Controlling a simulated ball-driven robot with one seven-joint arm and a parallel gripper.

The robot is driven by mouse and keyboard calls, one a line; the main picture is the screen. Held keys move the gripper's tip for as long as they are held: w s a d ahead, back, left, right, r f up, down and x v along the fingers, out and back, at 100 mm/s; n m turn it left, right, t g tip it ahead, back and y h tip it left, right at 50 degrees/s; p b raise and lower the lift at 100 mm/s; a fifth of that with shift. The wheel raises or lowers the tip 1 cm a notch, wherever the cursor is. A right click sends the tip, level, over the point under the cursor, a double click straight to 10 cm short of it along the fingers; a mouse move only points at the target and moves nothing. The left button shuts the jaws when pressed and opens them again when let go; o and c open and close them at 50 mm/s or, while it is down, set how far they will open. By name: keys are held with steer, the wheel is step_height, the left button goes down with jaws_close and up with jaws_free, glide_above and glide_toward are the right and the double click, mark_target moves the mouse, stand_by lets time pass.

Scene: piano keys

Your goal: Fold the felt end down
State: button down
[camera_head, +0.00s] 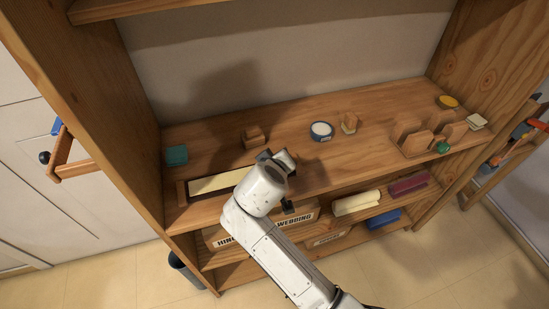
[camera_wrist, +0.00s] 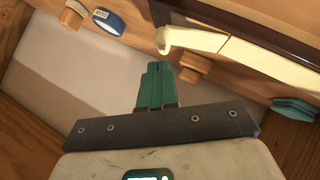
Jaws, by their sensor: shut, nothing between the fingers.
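A cream felt strip (camera_head: 218,182) lies along a dark wooden bar (camera_head: 182,194) near the front left of the shelf board. In the wrist view the felt (camera_wrist: 245,47) runs from the right towards the centre, and its near end (camera_wrist: 165,40) curls up, standing off the bar. My gripper (camera_wrist: 157,66) has green fingers, shut and empty, with the tips just short of that raised end in the picture. I cannot tell whether they touch. In the head view my wrist covers the felt's right end and the fingers.
A wooden block (camera_head: 253,136), a blue-rimmed tape roll (camera_head: 321,131) and another wooden piece (camera_head: 348,123) stand behind. A teal block (camera_head: 176,155) sits at left, a wooden rack (camera_head: 423,138) at right. Rolls (camera_head: 356,202) and labelled boxes (camera_head: 295,222) are on the shelf below.

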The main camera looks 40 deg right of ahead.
steer(key=shift+d, duration=0.1)
stand_by(0.6)
steer(key=shift+r+p, duration=0.8)
steer(key=shift+s+r, duration=0.1)
